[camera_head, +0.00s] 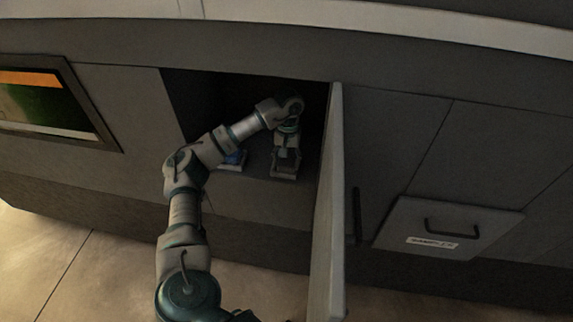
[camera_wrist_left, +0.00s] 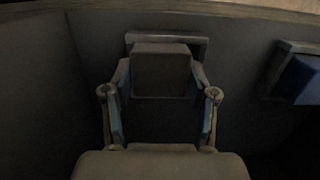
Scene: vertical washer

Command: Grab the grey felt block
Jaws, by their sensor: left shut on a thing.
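The grey felt block (camera_wrist_left: 160,75) shows in the left wrist view between the two fingers of my left gripper (camera_wrist_left: 161,92). The fingers touch its left and right sides, and the gripper is shut on it. Behind the block is a grey tray or holder (camera_wrist_left: 190,39); I cannot tell whether the block still rests in it. In the head view my left gripper (camera_head: 285,162) points down inside the open compartment, and the block is hard to make out there. My right gripper is in neither view.
The open door (camera_head: 329,210) stands right of my arm. A drawer with a handle (camera_head: 445,230) and a screen (camera_head: 45,105) are farther off.

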